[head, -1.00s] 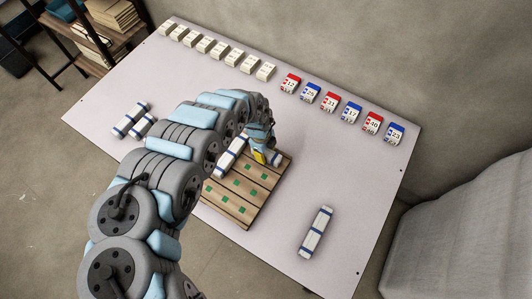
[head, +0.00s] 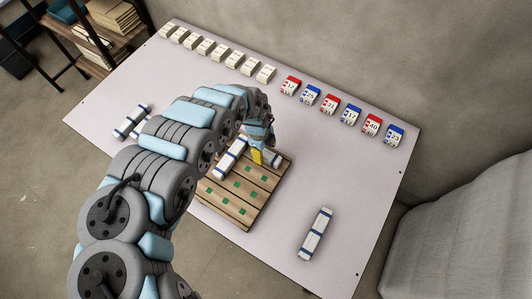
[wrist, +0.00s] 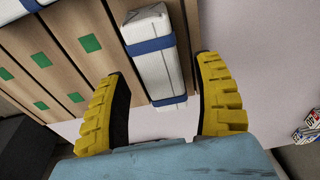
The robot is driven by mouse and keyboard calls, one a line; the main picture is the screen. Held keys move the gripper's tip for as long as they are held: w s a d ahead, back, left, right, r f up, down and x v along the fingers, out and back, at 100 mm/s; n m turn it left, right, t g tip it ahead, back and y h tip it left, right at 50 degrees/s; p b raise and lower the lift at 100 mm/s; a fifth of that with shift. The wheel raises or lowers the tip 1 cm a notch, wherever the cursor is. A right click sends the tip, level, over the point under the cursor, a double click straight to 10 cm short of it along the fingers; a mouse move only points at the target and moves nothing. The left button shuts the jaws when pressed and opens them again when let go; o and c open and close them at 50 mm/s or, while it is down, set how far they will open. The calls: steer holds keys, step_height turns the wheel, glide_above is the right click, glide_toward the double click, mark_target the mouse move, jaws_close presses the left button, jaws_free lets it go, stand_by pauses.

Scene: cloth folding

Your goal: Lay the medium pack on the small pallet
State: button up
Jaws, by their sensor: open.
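The small pallet (head: 240,209), of wooden boards with green squares, lies on the table and shows in the wrist view (wrist: 60,45). A white pack with blue bands (wrist: 155,60) lies at its edge, between my fingers in the wrist view. In the head view only its end (head: 273,160) shows beside my gripper (head: 257,157). My gripper (wrist: 163,105) is open, with a gap to the pack on both sides. A second banded pack (head: 231,158) lies along the pallet's upper-left side. I cannot tell for sure which pack is the medium one.
A long banded pack (head: 315,233) lies on the table (head: 345,185) at the right. Another pack (head: 131,120) lies at the left, partly near my arm. White blocks (head: 219,49) and red and blue numbered blocks (head: 331,103) line the back edge. The right of the table is mostly free.

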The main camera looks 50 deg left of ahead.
step_height(320, 180, up, 9)
steer(key=a+p, duration=0.1)
steer(key=p, duration=0.1)
steer(key=shift+a+r, duration=0.15)
steer(key=shift+a, duration=0.05)
